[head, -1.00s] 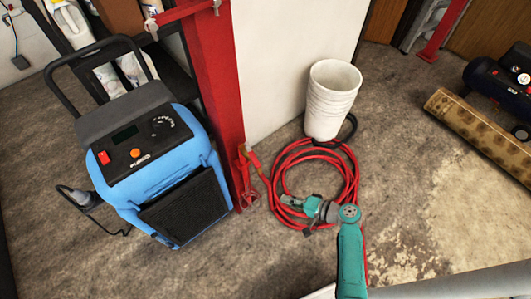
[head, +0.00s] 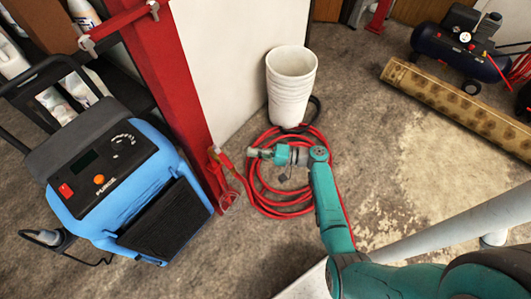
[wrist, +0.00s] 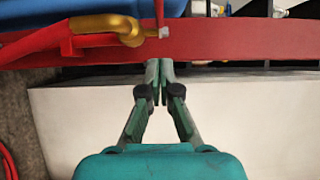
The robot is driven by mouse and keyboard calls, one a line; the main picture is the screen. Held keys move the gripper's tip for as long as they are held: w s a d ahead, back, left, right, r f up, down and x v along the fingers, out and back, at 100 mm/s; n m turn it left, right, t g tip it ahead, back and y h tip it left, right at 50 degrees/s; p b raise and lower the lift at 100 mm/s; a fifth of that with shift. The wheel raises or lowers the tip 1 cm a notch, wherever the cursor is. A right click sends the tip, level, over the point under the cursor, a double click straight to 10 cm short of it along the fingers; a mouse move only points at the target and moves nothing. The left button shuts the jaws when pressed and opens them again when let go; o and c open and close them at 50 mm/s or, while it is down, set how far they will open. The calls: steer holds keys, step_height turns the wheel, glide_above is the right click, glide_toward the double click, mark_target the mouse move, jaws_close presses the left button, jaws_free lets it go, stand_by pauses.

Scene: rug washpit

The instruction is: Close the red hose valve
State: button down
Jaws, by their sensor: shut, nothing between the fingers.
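The hose valve is a small brass fitting (head: 225,159) low on the red post, left of the coiled hose in the head view. In the wrist view the brass body (wrist: 108,27) shows at upper left, with a red hose entering from the left. A thin red piece (wrist: 159,12), perhaps its lever, stands by the fitting's right end. My gripper (head: 254,153) is just right of the valve in the head view. In the wrist view its fingertips (wrist: 158,66) are together and empty, below and right of the brass body. I see no contact with the valve.
The red post (head: 165,75) rises beside a white wall (head: 225,60). A blue machine (head: 125,185) stands left of it. The red hose coil (head: 272,211) and white buckets (head: 291,90) are beyond and under my arm. A rolled rug (head: 460,100) lies right; floor between is open.

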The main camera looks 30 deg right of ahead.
mark_target(222, 156)
steer(key=w+a, duration=0.1)
steer(key=a, duration=0.5)
steer(key=shift+a, duration=0.15)
stand_by(0.3)
